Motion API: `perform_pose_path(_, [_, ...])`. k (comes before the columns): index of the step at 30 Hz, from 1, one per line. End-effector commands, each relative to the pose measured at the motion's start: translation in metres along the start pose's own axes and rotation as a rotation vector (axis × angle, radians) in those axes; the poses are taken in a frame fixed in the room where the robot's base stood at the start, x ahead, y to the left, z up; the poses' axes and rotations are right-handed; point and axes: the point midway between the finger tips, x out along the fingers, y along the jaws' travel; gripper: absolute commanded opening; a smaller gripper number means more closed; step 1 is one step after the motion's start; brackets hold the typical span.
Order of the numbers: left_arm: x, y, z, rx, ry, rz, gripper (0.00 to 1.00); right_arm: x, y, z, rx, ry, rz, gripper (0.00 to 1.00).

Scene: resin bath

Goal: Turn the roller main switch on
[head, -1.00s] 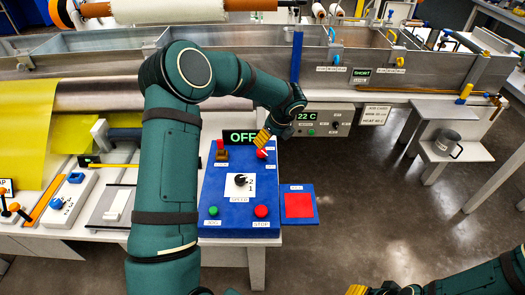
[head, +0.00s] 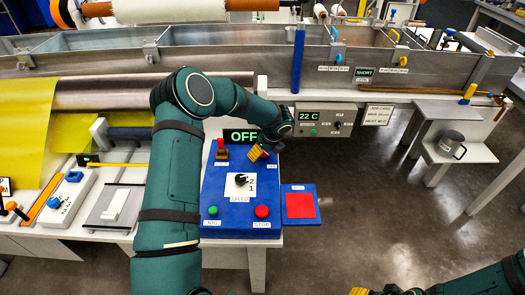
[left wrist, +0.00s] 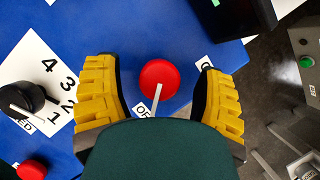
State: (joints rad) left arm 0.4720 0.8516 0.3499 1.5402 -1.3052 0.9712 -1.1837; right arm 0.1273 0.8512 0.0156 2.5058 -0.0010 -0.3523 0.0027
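The blue control panel (head: 220,190) carries a display (head: 244,136) reading OFF. A round red switch knob (left wrist: 159,78) with a white pointer line shows in the left wrist view, with small labels beside it, one partly covered. My left gripper (left wrist: 160,92) is open, with one yellow finger on each side of the knob and a gap to both. In the head view the left gripper (head: 256,152) is over the panel's upper right and mostly hides the knob. My right gripper (head: 372,291) shows only partly at the bottom edge.
The panel also has a black speed dial (head: 241,180), a green button (head: 213,210), a red stop button (head: 262,211) and a red piece on a brown base (head: 222,148). A red pad (head: 299,205) lies to the right. A grey box (head: 325,120) reading 22 C stands behind.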

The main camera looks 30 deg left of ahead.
Motion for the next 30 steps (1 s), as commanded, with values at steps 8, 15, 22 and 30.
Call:
perform_pose_path(8, [-0.0002, 0.0000, 0.0000, 0.000, 0.000, 0.000, 0.01, 0.0000, 0.0000, 0.0000, 0.000, 0.000, 0.000, 0.47])
perform_pose_path(15, [0.0001, 0.0002, -0.0002, -0.004, 0.000, 0.003, 0.01, 0.0000, 0.0000, 0.0000, 0.000, 0.000, 0.000, 0.47])
perform_pose_path(22, [0.0002, 0.0000, -0.0003, -0.062, -0.001, 0.028, 0.01, -0.0004, -0.0001, 0.0001, 0.000, 0.000, 0.000, 0.47])
perform_pose_path(30, [-0.0001, -0.0007, -0.0008, -0.240, -0.002, 0.101, 0.01, -0.0022, -0.0008, 0.0003, 0.000, -0.001, 0.000, 0.47])
